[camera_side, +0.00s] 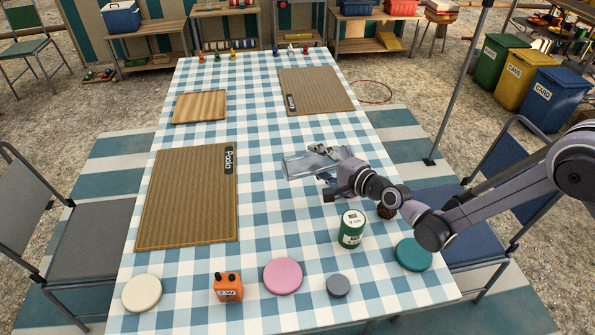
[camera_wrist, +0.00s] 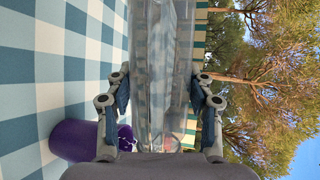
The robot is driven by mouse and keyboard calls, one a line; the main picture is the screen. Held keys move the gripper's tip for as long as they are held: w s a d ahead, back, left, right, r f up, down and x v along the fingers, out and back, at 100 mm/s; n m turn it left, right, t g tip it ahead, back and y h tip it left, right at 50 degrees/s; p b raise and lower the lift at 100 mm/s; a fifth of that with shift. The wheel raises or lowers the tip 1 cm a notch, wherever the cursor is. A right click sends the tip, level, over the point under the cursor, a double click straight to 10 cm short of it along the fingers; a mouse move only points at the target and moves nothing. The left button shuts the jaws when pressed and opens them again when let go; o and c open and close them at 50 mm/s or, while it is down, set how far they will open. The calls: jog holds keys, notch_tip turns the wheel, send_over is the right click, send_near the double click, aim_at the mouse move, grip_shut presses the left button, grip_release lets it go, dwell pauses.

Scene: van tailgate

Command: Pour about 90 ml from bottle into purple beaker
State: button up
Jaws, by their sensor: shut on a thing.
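A clear, see-through bottle (camera_side: 303,163) lies nearly level in the air above the checked table, pointing left from my gripper (camera_side: 327,167). My gripper is shut on it, and its fingers show on both sides of the bottle (camera_wrist: 160,50) in the wrist view. I cannot tell how much liquid it holds or whether any is flowing. The purple beaker (camera_wrist: 75,140) is at the lower left of the wrist view, beside and below my gripper, partly hidden by a finger. I cannot make it out in the side view.
A green tin (camera_side: 351,229) and a dark brown item (camera_side: 387,211) stand near my arm. A woven mat (camera_side: 187,198) lies left.

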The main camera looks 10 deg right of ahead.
aim_at(314, 170)
jog(key=shift+w+d+r, duration=0.2)
jog(key=shift+w+r, duration=0.05)
jog(key=shift+r, duration=0.05)
dwell(1.4)
jog(key=shift+s+a+f+n+h, duration=0.15)
jog(key=shift+f+n+h, duration=0.1)
jog(key=shift+f+n, duration=0.25)
jog(key=shift+w+a+f+n+h, duration=0.15)
jog(key=shift+f+n+h, duration=0.15)
jog(key=shift+f, duration=0.4)
jog(key=shift+s+a+f+n+g+h, duration=0.2)
jog(key=shift+a+f+n+g+h, duration=0.1)
jog(key=shift+a+f+n+h, duration=0.25)
jog(key=shift+d+f+n, duration=0.15)
jog(key=shift+f+n, duration=0.2)
jog(key=shift+f, duration=0.2)
jog(key=shift+f+h, duration=0.15)
jog(key=shift+h, duration=0.15)
